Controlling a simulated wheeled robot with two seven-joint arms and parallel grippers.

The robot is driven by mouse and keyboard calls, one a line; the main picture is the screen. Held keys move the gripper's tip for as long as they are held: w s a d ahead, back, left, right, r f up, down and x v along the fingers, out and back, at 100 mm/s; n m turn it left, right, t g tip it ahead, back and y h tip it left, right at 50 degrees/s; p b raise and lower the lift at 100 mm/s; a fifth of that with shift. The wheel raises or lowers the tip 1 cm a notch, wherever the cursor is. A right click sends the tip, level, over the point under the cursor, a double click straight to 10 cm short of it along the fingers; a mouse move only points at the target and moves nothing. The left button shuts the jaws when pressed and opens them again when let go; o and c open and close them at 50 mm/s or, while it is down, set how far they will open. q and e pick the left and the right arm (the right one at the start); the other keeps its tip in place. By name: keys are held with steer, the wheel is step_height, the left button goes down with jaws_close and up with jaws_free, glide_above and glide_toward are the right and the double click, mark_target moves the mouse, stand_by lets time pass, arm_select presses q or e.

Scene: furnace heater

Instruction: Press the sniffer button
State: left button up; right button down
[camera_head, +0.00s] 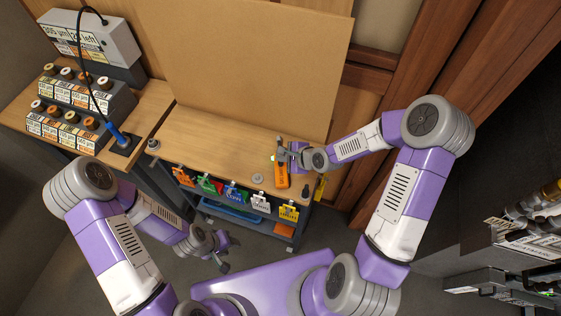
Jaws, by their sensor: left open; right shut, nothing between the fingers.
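An orange handheld device (282,177), which looks like the sniffer, stands near the front right edge of the wooden workbench (215,130). My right gripper (281,152) is shut and reaches in from the right at the device's upper end. It covers part of that end, and I cannot tell whether it touches. A small green spot shows beside the fingertips. The button itself is too small or hidden to make out. My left gripper (223,262) is open and empty, low in front of the bench and well away from the device.
Several coloured clip tags, including a blue one (233,193), hang along the bench's front edge. A large brown board (245,60) stands behind it. A side table at left holds a grey box (95,38), racks of spools (70,120) and a blue-handled tool (117,133).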

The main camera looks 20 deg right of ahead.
stand_by(0.5)
steer(key=shift+f+b, duration=0.3)
steer(key=shift+f, duration=0.15)
steer(key=shift+f+b, duration=0.4)
steer(key=shift+f, duration=0.15)
stand_by(0.5)
steer(key=shift+r+p, duration=0.95)
steer(key=shift+r, duration=0.05)
step_height(320, 180, up, 6)
steer(key=p, duration=0.5)
